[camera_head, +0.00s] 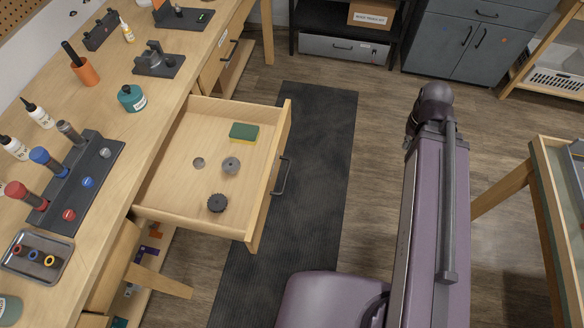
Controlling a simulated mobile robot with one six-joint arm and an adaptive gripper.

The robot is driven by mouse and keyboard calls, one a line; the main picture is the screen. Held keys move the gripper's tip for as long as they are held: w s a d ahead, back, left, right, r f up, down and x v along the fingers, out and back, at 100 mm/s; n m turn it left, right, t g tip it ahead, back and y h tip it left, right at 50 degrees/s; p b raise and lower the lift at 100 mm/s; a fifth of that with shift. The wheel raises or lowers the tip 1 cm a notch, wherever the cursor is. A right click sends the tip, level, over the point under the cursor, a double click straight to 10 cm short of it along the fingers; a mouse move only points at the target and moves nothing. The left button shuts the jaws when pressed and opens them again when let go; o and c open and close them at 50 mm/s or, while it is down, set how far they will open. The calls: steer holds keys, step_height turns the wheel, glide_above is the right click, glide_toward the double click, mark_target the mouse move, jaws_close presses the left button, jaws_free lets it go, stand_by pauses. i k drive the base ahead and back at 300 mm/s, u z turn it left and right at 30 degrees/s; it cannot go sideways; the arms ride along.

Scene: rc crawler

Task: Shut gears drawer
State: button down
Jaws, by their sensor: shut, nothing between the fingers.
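The gears drawer (165,204) is a light wooden drawer pulled well out from the workbench at the left. Its dark bar handle (282,177) is on the front panel, facing right. Inside lie a grey gear (231,165), a dark gear (217,203), a flat grey disc (198,163) and a green and yellow sponge (243,133). My purple arm parts stand to the right of the drawer, apart from it. My gripper is not in view.
The workbench top (117,75) holds bottles, a tool rack (75,200) and a metal tray (30,272). A dark mat (318,130) lies on the floor under and right of the drawer. Another table (540,160) stands at the right. Grey cabinets (470,40) stand at the back.

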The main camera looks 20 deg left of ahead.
mark_target(173, 192)
steer(key=k, duration=1.95)
steer(key=u, duration=0.75)
steer(key=i, duration=1)
steer(key=z, duration=0.05)
